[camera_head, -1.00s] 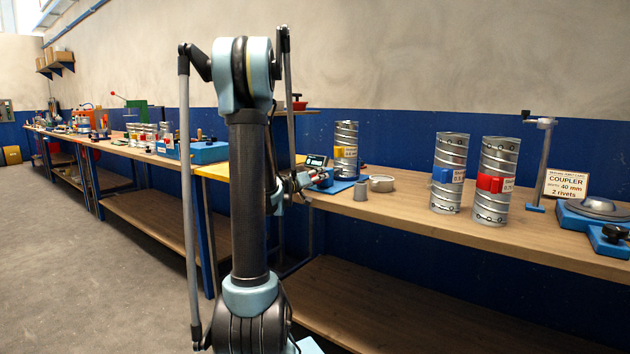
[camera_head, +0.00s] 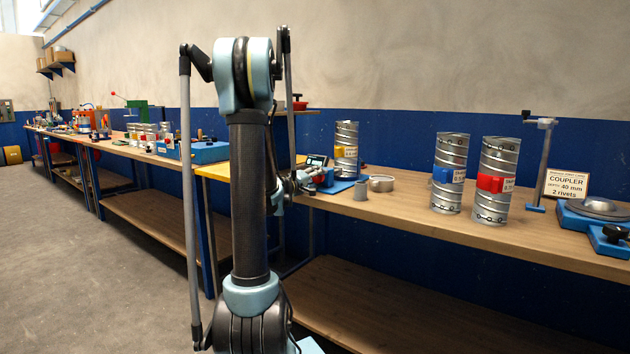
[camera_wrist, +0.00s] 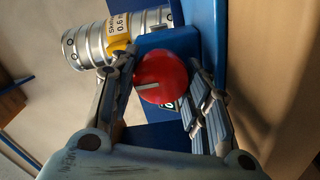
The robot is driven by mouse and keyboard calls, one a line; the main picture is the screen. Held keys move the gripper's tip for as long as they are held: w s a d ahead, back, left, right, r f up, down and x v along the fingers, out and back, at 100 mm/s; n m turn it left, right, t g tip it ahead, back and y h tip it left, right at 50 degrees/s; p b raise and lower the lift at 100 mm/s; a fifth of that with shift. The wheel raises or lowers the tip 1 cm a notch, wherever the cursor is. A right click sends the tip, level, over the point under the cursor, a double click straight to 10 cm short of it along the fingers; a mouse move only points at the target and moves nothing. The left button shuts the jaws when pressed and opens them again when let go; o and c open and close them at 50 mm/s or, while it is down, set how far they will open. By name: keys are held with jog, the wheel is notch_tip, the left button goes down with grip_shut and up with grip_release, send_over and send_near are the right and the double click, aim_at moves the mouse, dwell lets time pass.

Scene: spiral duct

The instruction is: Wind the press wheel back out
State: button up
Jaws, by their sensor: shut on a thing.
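The red press wheel (camera_wrist: 161,78), a round knob with a pale line on its face, shows in the middle of the wrist view. My gripper (camera_wrist: 158,88) is shut on the red wheel, with one finger on each side of it. The blue press body (camera_wrist: 211,30) lies behind the wheel. In the head view my gripper (camera_head: 296,186) is at the blue press (camera_head: 335,185) on the bench, partly hidden by my own arm. The wheel itself cannot be made out clearly there.
A spiral duct with a yellow tag (camera_head: 346,139) stands behind the press. A small grey cup (camera_head: 361,191) and a metal ring (camera_head: 382,183) are close on its right. Ducts with a blue tag (camera_head: 450,150) and a red tag (camera_head: 496,160) stand farther right.

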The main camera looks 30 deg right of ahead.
jog(key=shift+w+a, duration=0.1)
jog(key=shift+w, duration=0.05)
jog(key=o, duration=1.1)
jog(key=shift+f, duration=0.1)
jog(key=m, duration=0.6)
jog(key=shift+m, duration=0.4)
jog(key=m, duration=0.6)
jog(key=shift+s+m, duration=0.25)
jog(key=shift+m, duration=0.05)
jog(key=v, duration=1.7)
jog(key=s+a+f+n+g+y, duration=0.1)
jog(key=s+a+f+y, duration=0.1)
jog(key=s+a+f, duration=0.1)
jog(key=s+a+f+n+g+y, duration=0.1)
jog(key=s+a+f+n+y, duration=0.1)
jog(key=s+a+f+y, duration=0.1)
jog(key=s+a+f+n+y, duration=0.2)
jog(key=s+a+f, duration=0.2)
jog(key=s, duration=0.1)
jog(key=shift+s+f+g, duration=0.25)
jog(key=shift+f+g, duration=0.15)
jog(key=shift+d+y, duration=0.1)
jog(key=shift+y, duration=0.2)
